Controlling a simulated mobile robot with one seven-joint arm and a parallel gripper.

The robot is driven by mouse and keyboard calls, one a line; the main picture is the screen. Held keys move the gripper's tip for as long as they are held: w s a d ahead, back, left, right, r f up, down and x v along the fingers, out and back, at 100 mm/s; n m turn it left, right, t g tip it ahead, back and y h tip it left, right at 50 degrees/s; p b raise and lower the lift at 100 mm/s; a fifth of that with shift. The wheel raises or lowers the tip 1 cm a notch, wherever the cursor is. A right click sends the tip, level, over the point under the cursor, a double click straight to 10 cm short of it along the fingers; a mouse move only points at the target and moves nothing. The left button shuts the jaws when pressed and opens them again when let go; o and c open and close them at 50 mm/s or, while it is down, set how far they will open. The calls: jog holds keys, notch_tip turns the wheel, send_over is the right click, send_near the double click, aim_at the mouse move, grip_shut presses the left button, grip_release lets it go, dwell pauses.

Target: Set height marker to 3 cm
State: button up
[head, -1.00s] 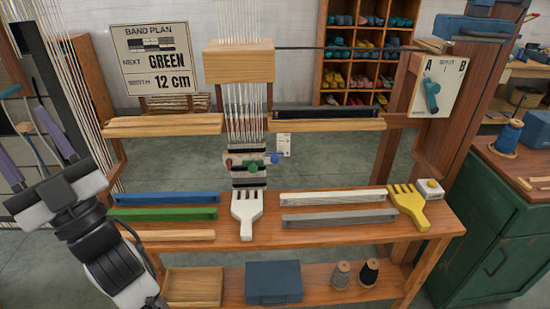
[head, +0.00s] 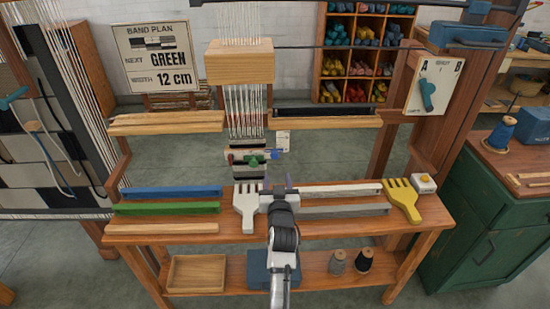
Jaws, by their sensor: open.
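I cannot make out a height marker or a 3 cm mark for certain. On the loom, a small pale crossbar (head: 236,156) with a red, a green and a blue fitting lies across the warp threads, just above the bench. The green fitting (head: 254,160) is near its middle and the blue fitting (head: 273,155) is at its right end. A small paper card (head: 283,138) with tiny marks hangs to the right of the warp. My gripper (head: 279,188) is open, below and slightly right of the blue fitting, apart from it. Its jaws look empty.
A white comb (head: 247,208) lies left of my gripper, and white and grey bars (head: 345,211) lie right. A yellow comb (head: 403,199) is farther right. Blue and green bars (head: 165,209) lie left. A wall sign (head: 157,58) reads GREEN, 12 cm.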

aim_at(275, 156)
jog(key=w+p, duration=0.1)
jog(key=w, duration=0.9)
grip_shut()
jog(key=shift+r, duration=0.15)
